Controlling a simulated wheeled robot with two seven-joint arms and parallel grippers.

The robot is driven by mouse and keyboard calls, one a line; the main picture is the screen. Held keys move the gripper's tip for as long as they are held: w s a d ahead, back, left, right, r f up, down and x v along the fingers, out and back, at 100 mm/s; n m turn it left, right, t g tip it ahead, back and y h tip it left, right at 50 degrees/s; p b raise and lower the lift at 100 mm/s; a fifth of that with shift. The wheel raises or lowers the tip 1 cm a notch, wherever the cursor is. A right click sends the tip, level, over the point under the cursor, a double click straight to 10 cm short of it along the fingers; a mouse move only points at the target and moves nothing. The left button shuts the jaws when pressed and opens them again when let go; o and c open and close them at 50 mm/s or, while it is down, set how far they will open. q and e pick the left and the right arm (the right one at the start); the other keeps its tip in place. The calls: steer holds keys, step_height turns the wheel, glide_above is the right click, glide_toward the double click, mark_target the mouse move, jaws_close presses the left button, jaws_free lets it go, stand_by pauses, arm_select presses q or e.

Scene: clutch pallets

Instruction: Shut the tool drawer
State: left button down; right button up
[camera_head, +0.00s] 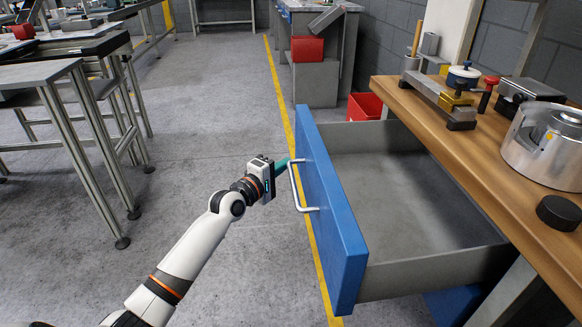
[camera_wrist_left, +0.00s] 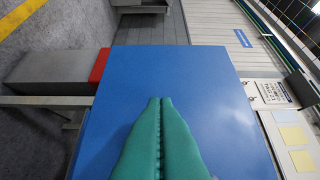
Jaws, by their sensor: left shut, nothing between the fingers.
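The tool drawer (camera_head: 405,205) has a blue front (camera_head: 325,195) with a silver bar handle (camera_head: 299,190). It stands pulled out from under the wooden workbench (camera_head: 470,145), and its grey inside looks empty. My left gripper (camera_head: 282,166) is at the outer side of the blue front, near the far end of the handle. In the left wrist view its green fingers (camera_wrist_left: 160,105) are together with nothing between them, in front of the blue panel (camera_wrist_left: 195,80). I cannot tell whether the fingertips touch the panel. My right gripper is not in view.
The bench top carries a metal housing (camera_head: 548,145), a black round part (camera_head: 558,212) and a clamp fixture (camera_head: 440,95). A red bin (camera_head: 366,106) stands on the floor behind the drawer. A metal-legged table (camera_head: 50,75) is at the left. The floor between is clear.

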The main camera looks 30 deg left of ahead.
arm_select(q)
steer(key=shift+w+d, duration=0.6)
steer(key=shift+d, duration=0.3)
steer(key=shift+d+r, duration=0.1)
